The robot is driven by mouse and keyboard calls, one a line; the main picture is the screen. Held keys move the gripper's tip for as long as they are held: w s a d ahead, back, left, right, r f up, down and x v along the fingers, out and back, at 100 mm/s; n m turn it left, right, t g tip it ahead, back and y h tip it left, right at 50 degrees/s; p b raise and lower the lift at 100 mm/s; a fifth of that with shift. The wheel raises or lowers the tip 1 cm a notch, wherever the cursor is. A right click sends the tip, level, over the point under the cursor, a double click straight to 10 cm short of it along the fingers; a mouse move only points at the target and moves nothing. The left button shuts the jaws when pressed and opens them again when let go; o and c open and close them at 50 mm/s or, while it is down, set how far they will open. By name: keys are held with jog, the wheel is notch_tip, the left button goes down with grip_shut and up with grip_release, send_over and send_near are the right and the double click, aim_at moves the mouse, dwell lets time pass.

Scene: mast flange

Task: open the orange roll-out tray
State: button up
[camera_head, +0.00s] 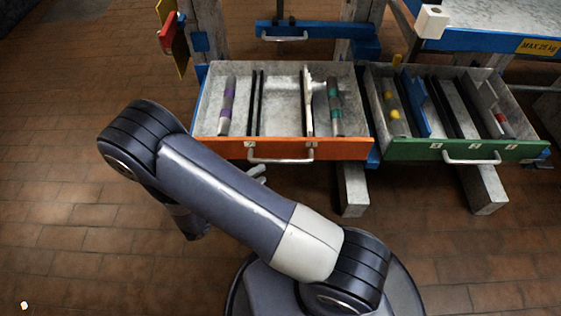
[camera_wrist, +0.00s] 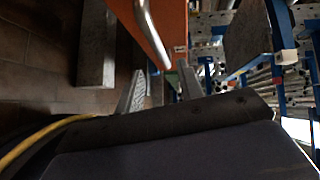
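The orange roll-out tray (camera_head: 222,149) stands out from the rack in the head view, its inside and contents open to view. Its curved metal handle (camera_head: 282,160) is on the orange front. In the wrist view the orange front (camera_wrist: 172,14) is at the top, with the handle (camera_wrist: 151,35) running down toward my fingers. My gripper (camera_wrist: 160,72) is open, its two fingers apart, with the handle's near end by the fingertips. I cannot tell whether they touch. In the head view only the fingertips (camera_head: 259,172) show, just below the handle's left end; my arm hides the rest.
A green-fronted tray (camera_head: 405,151) also stands out, to the right. A blue-fronted drawer (camera_head: 330,47) is above and behind. Grey beams (camera_head: 352,190) jut out below the trays. A workbench (camera_head: 480,40) is at upper right.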

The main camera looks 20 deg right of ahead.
aim_at(280, 160)
jog(key=b+x, duration=0.2)
jog(key=x, duration=0.7)
jog(key=shift+d+b, duration=0.1)
jog(key=shift+b, duration=0.25)
jog(key=shift+c, duration=0.4)
grip_shut()
